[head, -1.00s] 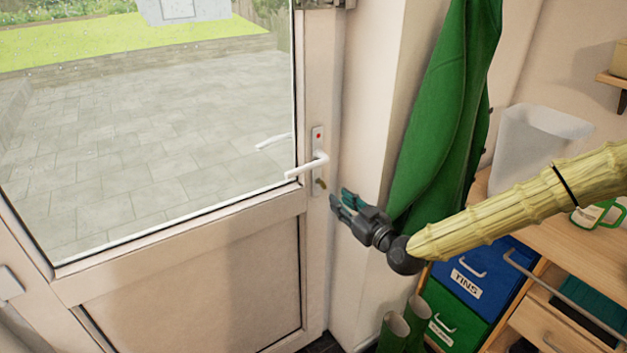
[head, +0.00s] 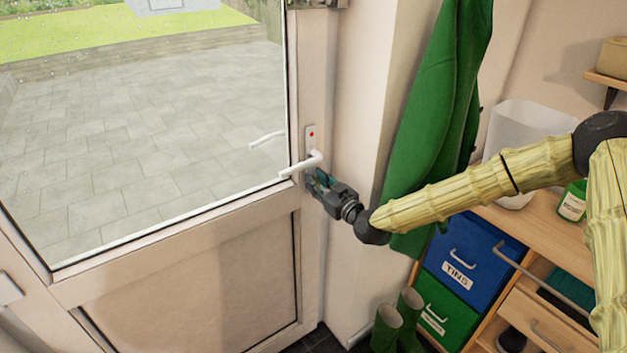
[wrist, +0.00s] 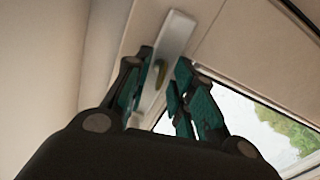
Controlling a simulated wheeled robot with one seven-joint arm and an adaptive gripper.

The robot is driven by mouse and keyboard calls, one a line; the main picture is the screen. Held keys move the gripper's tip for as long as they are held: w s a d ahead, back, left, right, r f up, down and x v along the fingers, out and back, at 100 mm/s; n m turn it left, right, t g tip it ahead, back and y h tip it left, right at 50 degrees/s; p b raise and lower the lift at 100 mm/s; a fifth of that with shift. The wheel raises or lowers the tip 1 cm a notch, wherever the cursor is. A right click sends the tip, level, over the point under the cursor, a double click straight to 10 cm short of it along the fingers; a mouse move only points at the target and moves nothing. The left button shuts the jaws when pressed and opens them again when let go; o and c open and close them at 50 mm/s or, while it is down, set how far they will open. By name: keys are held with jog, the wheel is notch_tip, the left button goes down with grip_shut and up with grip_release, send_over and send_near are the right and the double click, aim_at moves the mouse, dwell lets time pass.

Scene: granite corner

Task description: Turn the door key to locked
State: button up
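The door (head: 190,290) is white, with a large glass pane. Its tall lock plate (head: 311,142) has a red mark near the top and a white lever handle (head: 302,164) pointing left. My gripper (head: 316,180) is at the plate, just below the handle, and hides the key in the head view. In the wrist view, the plate (wrist: 178,35) runs up between my gripper's fingers (wrist: 166,78). A small brass-green key (wrist: 160,73) shows between them. The fingers stand apart on either side of it, with a gap visible. I cannot tell how far the key is turned.
A green coat (head: 440,130) hangs right of the door frame, near my arm. Green boots (head: 388,325) stand below it. A wooden unit (head: 540,235) with a blue box (head: 475,255) and a white bin (head: 520,130) is at right.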

grip_shut()
jog(key=shift+f+b, duration=0.15)
jog(key=shift+b, duration=0.55)
jog(key=shift+m+b, duration=0.4)
jog(key=shift+m, duration=0.1)
jog(key=shift+m+b, duration=0.4)
grip_release()
